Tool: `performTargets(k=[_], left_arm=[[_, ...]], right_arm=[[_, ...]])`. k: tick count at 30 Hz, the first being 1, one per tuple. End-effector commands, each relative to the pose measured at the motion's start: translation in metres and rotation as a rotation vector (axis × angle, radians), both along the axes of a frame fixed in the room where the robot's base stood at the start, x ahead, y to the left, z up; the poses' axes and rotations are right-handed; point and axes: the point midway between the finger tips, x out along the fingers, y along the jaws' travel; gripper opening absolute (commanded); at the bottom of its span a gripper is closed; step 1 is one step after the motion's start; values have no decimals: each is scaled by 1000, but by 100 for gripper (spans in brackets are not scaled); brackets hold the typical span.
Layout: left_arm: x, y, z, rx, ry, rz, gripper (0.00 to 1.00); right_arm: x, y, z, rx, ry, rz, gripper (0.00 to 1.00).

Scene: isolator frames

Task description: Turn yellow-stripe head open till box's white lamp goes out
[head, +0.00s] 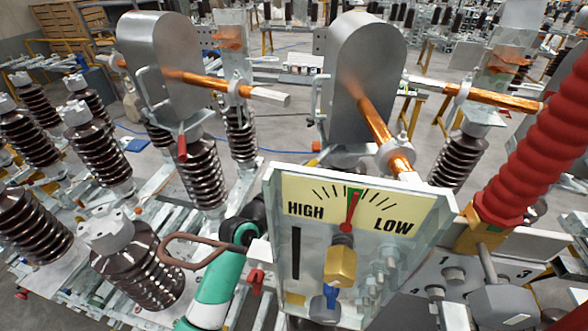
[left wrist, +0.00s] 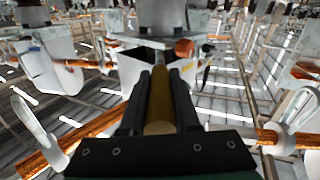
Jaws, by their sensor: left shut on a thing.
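Two grey rounded heads stand at the back of the head view, a left one (head: 160,70) and a middle one (head: 360,85), each with a copper rod. The left head has a red lever (head: 182,147) below it. A small yellow piece (head: 315,147) shows beneath the middle head. My left gripper (head: 255,212) is partly hidden behind the gauge panel. In the left wrist view its black fingers are shut on a brass-coloured bar (left wrist: 158,100). A grey box (head: 450,280) with numbered knobs stands at the lower right; I cannot make out its white lamp. My right gripper is not seen.
A gauge panel (head: 290,260) marked HIGH and LOW stands in front, its red needle on the green mark. A red ribbed column (head: 535,145) rises at the right. Several brown ribbed insulators (head: 100,155) crowd the left.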

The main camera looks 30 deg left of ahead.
Motion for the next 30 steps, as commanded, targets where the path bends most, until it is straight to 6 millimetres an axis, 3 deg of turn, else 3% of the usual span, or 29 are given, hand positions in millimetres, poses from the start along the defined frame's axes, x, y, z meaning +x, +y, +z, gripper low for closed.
performTargets(k=[3,4,9,20,26,30], left_arm=[[0,1,1,0,-2,1,0],[0,1,1,0,-2,1,32],[0,1,0,0,-1,0,59],[-4,1,0,-1,-1,0,59],[-30,6,0,0,-2,0,59],[-60,12,-1,1,-2,1,59]], right_arm=[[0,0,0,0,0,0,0],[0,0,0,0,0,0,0],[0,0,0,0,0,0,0],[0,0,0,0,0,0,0],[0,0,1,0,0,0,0],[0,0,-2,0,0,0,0]])
